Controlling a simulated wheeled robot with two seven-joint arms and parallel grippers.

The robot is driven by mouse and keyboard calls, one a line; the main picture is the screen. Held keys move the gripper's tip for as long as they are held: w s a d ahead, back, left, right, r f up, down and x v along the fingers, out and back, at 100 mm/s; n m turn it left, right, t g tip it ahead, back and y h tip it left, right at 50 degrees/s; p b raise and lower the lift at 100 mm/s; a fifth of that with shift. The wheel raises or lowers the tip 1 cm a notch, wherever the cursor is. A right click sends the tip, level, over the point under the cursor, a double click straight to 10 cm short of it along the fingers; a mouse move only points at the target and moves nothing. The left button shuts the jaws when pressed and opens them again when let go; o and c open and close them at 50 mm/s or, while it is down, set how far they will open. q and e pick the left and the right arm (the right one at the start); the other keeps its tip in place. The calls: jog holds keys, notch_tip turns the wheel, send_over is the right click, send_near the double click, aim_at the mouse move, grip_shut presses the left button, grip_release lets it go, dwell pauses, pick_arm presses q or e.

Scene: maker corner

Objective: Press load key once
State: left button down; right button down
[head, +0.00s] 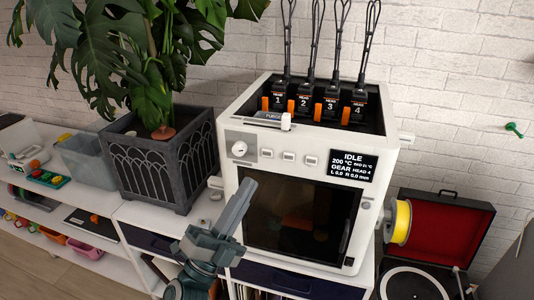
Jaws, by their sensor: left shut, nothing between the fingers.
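A white 3D printer (231,185) stands on the white cabinet. Its front panel has a round knob (239,149) and a row of three small pale keys: a left key (267,153), a middle key (288,157) and a right key (310,161). Their labels are too small to read, so I cannot tell which is the load key. The display (353,165) reads IDLE, 200 °C, GEAR HEAD 4, L 0.0 R 0.0 mm. My left gripper (245,188) is shut and empty, pointing up in front of the printer door, below the keys and apart from them. My right gripper is not in view.
A large plant in a dark pot (160,165) stands left of the printer. Four numbered heads with cables rise from the printer's top. A yellow spool (402,222) sits at its right side, beside a red-lined turntable case (440,225). The space before the keys is clear.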

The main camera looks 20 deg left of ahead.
pick_arm(q)
jog(key=shift+w+d+b, duration=0.15)
jog(key=shift+w+b, duration=0.35)
jog(key=shift+w, duration=3.85)
jog(key=shift+w, duration=0.1)
jog(key=shift+w, duration=0.3)
jog(key=shift+w, duration=0.35)
jog(key=shift+s, duration=0.8)
jog(key=shift+s, duration=0.1)
jog(key=shift+s+p, duration=0.5)
jog(key=shift+s, duration=1.85)
